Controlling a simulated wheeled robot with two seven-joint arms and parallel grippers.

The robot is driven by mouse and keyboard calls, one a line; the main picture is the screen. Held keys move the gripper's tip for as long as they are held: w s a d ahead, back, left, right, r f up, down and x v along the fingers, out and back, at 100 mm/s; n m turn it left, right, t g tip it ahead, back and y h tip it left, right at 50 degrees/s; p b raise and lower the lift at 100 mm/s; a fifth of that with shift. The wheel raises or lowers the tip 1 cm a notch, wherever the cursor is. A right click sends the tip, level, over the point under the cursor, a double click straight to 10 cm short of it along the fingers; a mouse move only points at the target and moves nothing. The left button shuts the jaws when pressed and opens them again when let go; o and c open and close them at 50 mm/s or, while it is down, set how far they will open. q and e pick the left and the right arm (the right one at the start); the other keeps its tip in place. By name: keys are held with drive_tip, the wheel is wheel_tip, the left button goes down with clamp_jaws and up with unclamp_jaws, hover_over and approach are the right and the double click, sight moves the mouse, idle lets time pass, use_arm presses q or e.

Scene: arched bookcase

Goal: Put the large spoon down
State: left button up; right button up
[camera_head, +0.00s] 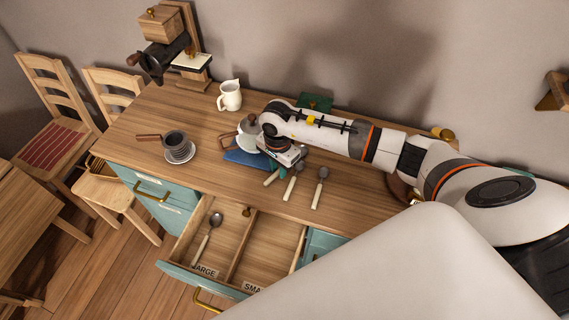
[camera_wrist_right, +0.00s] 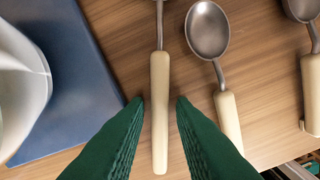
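Three spoons with cream handles lie on the wooden counter. The leftmost spoon (camera_head: 270,179) is beside the blue book, with its upper part hidden by my right gripper. The middle spoon (camera_head: 289,188) and the right spoon (camera_head: 319,188) lie next to it. My right gripper (camera_wrist_right: 158,101) is open, its green fingers on either side of a cream handle (camera_wrist_right: 160,110) with gaps showing; that spoon's bowl is out of the wrist view. Another spoon (camera_head: 208,233) lies in the open drawer's left compartment, labelled LARGE (camera_head: 205,270). My left gripper is not in view.
The drawer's right compartment (camera_head: 265,250), with a partly hidden label, looks empty where visible. A blue book (camera_wrist_right: 75,75) and a pale kettle (camera_head: 247,133) are close to my right gripper.

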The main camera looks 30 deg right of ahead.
sight(278, 171)
clamp_jaws()
drive_tip(key=shift+r, duration=0.15)
drive_tip(key=shift+r, duration=0.35)
wheel_tip(278, 171, up, 9)
drive_tip(key=b, duration=0.3)
drive_tip(key=s+a+r+n, duration=0.2)
drive_tip(key=s+n, duration=0.3)
drive_tip(key=n, duration=0.2)
drive_tip(key=s+a+r+n+b, duration=0.1)
drive_tip(key=s+a+n, duration=0.2)
drive_tip(key=s+n, duration=0.3)
drive_tip(key=shift+s+a+r+n, duration=0.15)
drive_tip(key=shift+a+r+n, duration=0.2)
drive_tip(key=shift+n, duration=0.35)
